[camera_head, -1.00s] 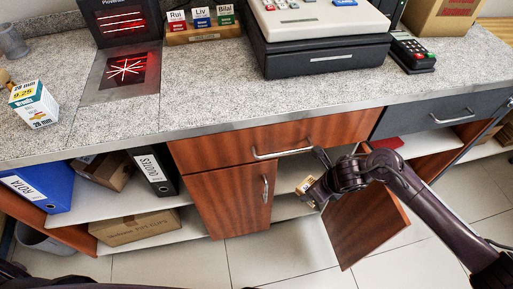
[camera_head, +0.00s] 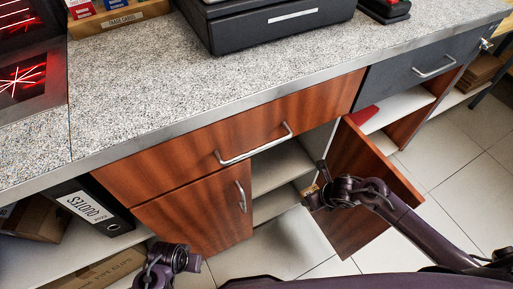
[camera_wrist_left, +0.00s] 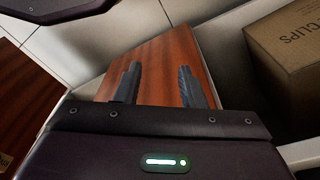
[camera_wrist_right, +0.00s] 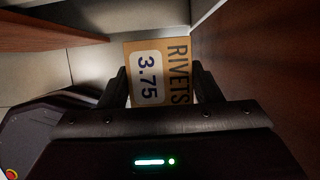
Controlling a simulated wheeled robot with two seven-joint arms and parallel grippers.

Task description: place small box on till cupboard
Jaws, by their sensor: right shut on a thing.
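In the head view the right gripper (camera_head: 314,197) is in front of the open right side of the till cupboard, beside the open door (camera_head: 362,190); only a bit of the box shows there. The wooden till cupboard (camera_head: 195,215) has pale inner shelves (camera_head: 282,168), which look bare where visible. My left gripper (camera_wrist_left: 158,85) is open and empty, low before the closed left door; it also shows in the head view (camera_head: 172,260).
The black till (camera_head: 265,22) stands on the speckled counter (camera_head: 190,90) above. A drawer with a bar handle (camera_head: 253,143) lies over the cupboard doors. A binder (camera_head: 92,207) and a cardboard box of pipe clips (camera_wrist_left: 292,55) are at the left. Tiled floor is free in front.

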